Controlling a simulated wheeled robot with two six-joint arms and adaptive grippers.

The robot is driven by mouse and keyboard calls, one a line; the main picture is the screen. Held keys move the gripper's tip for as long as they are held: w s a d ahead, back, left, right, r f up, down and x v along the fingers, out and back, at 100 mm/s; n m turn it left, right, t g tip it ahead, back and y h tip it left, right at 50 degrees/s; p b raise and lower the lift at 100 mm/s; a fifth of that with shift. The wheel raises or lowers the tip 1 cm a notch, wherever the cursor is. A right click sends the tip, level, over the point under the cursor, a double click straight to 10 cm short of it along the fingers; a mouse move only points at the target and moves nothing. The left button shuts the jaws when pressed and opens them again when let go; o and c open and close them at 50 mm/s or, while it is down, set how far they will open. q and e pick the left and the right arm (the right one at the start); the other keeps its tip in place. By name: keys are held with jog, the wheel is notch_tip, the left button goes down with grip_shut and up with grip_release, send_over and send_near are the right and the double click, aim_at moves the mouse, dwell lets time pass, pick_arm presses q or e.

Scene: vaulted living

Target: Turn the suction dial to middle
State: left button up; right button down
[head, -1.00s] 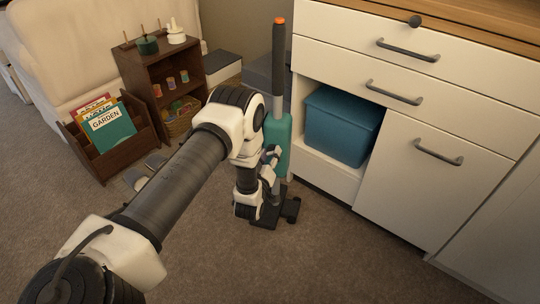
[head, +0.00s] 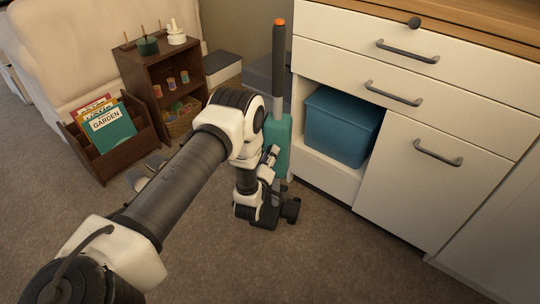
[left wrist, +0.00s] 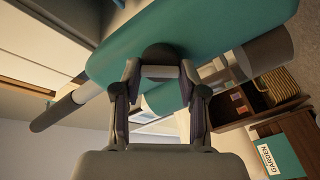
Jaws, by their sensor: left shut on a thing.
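An upright vacuum with a teal body (head: 284,150), a dark handle (head: 279,60) and an orange top stands beside the white cabinet. My left gripper (head: 271,158) is low at the front of the teal body, which is partly hidden behind my arm. In the left wrist view, the teal body (left wrist: 215,30) crosses the top of the picture. There the two fingers of my left gripper (left wrist: 160,70) are shut on a dark round suction dial (left wrist: 160,52) at the body's edge. The dial's pointer and marks cannot be made out. My right gripper is not in view.
The white cabinet (head: 410,190) with a blue bin (head: 342,125) in its open bay is close on the vacuum's right. A brown shelf (head: 150,75) and a book rack (head: 105,160) stand at the left. The carpet (head: 330,255) in front is clear.

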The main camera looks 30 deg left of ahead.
pick_arm(q)
jog(key=shift+f+n, duration=0.1)
jog(key=shift+n, duration=3.4)
jog(key=o, duration=1.1)
jog(key=v, duration=0.7)
jog(key=shift+s, duration=0.25)
